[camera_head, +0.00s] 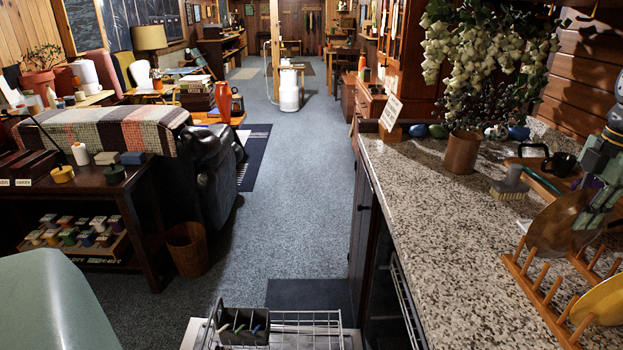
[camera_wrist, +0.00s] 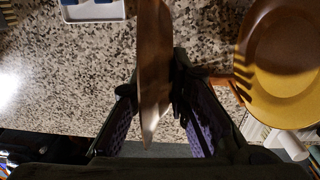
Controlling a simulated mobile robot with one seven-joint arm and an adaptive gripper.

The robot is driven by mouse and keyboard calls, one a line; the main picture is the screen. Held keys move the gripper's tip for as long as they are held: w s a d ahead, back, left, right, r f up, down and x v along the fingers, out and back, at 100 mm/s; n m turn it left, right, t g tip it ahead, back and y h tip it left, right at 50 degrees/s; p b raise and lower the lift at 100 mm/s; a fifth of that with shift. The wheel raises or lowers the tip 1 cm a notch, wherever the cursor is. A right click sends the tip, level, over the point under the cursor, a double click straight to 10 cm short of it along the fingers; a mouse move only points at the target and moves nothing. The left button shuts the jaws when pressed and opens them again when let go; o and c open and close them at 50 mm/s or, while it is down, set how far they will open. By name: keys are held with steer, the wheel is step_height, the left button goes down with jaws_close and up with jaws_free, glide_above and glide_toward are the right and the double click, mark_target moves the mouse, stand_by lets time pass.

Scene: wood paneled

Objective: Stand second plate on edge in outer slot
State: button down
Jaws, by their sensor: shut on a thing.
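A brown plate (camera_head: 556,222) is held on edge, tilted, at the far end of the wooden rack (camera_head: 540,297) on the counter. My gripper (camera_head: 599,197) is at the right edge of the head view, partly cut off, and is shut on this plate. In the wrist view the plate (camera_wrist: 153,60) shows edge-on between the two fingers (camera_wrist: 153,98). A yellow plate (camera_head: 602,302) leans in the near part of the rack and also shows in the wrist view (camera_wrist: 285,95), partly shadowed. I cannot tell whether the held plate's lower edge touches the rack.
The speckled counter (camera_head: 420,215) is clear left of the rack. A wire dish basket (camera_head: 300,325) is below, left of the counter.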

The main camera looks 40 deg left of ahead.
mark_target(590, 193)
steer(key=shift+r, duration=2.85)
steer(key=shift+w+a+r, duration=0.1)
steer(key=shift+a+r, duration=0.05)
steer(key=shift+r, duration=1.1)
